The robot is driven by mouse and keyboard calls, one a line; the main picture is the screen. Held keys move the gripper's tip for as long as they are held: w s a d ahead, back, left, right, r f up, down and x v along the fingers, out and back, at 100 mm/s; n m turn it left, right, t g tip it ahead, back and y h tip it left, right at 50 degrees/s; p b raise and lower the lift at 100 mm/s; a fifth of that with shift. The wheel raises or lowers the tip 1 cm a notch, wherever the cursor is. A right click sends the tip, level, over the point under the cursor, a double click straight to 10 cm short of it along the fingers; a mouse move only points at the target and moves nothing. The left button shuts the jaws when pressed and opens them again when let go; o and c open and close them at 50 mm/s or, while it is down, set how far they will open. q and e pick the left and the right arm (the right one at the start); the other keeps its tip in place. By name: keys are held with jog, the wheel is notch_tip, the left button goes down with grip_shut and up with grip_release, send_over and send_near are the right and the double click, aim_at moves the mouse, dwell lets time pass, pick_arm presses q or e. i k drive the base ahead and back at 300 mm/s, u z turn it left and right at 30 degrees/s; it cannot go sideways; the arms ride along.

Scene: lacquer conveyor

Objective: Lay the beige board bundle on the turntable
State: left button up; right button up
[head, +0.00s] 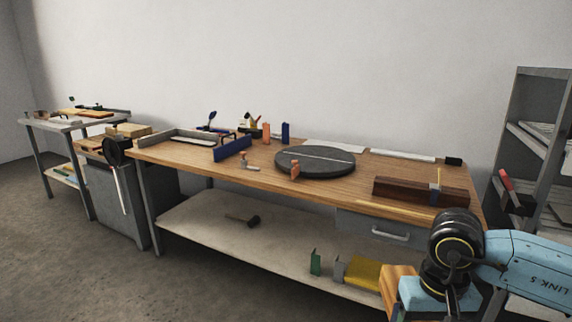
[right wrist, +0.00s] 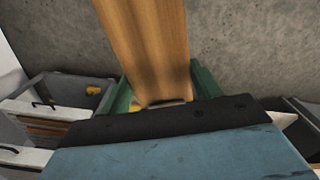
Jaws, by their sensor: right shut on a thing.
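The round dark grey turntable (head: 330,167) lies on the wooden workbench in the head view, right of the bench's middle, with a thin pale line across its top. My right gripper (right wrist: 163,93) is shut on the beige board bundle (right wrist: 148,38), which sticks out from between its green fingers in the right wrist view. In the head view the bundle (head: 398,278) shows low at the right, beside my right arm and in front of the bench, well apart from the turntable. The arm hides part of it. My left gripper is out of view.
Grey shelving (head: 530,110) stands at the right. A hammer (head: 247,220) lies on the lower shelf.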

aim_at(315, 156)
jog(key=u, duration=0.5)
jog(key=i, duration=0.55)
jog(key=u, duration=0.3)
